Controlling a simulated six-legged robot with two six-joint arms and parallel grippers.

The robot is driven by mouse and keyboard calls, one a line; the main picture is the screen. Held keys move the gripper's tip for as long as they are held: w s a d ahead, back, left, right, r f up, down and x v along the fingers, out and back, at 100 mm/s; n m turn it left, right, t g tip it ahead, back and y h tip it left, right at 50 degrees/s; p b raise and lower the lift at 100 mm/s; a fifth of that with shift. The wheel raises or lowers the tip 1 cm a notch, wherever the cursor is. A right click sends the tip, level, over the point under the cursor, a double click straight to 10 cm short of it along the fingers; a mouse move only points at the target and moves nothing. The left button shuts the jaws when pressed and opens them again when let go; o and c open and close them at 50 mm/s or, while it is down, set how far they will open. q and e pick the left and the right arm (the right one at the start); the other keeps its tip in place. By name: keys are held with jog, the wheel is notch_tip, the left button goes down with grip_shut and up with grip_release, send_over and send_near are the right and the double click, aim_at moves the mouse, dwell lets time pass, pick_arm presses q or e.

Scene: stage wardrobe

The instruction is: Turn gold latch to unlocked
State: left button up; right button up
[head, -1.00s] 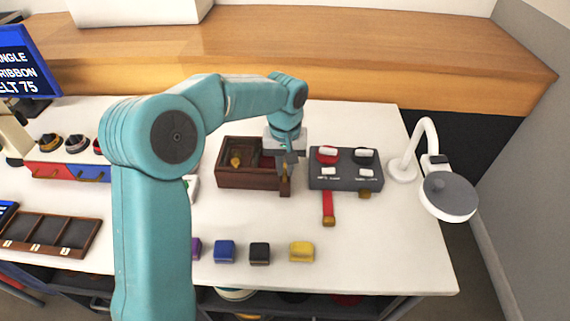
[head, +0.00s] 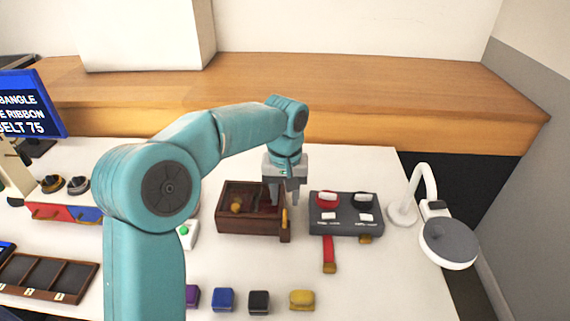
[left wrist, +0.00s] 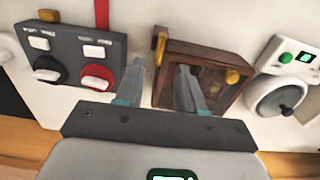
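The dark brown wooden box (head: 237,227) stands on the white table, its top recessed. The gold latch (head: 284,219) is a slim gold bar at the box's right end, lying lengthwise front to back. It also shows in the left wrist view (left wrist: 160,46), beyond the fingertips. A second gold knob (head: 236,206) sits at the box's left. My left gripper (head: 284,200) is open and empty, its fingers apart above the box's right part, just behind the latch. My right gripper is not in view.
A grey switch panel (head: 345,229) with red and black knobs stands close to the right of the box. A red strap (head: 329,250) lies before it. A white lamp (head: 448,240) is further right. Several small coloured blocks, including a yellow one (head: 302,299), line the front.

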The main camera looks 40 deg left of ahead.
aim_at(285, 214)
pick_arm(q)
notch_tip(285, 214, up, 11)
jog(key=p, duration=0.2)
jog(key=shift+f, duration=0.2)
